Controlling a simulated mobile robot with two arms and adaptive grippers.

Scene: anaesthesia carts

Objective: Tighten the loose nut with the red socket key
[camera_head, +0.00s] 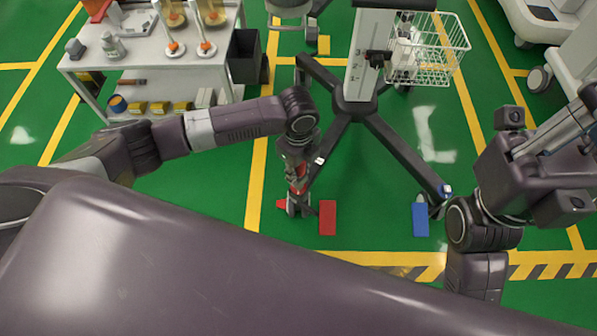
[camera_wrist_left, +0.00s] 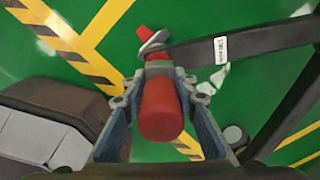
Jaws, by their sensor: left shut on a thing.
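My left gripper (camera_head: 298,188) points down beside the end of one dark leg of the wheeled stand (camera_head: 345,130). It is shut on the red socket key (camera_wrist_left: 160,112), whose thick red handle sits between the two fingers in the left wrist view. The key's far end points toward a grey metal part (camera_wrist_left: 154,42) at the leg's end, where a white label shows on the leg. I cannot tell whether the key touches it. The nut itself is not discernible. My right arm is folded at the right; its fingers cannot be made out clearly.
A red block (camera_head: 327,218) lies on the green floor just right of my left gripper. A blue block (camera_head: 420,220) lies by another leg's end. A grey cart (camera_head: 150,65) with bottles stands upper left, beside a black bin (camera_head: 245,60). Floor between the legs is clear.

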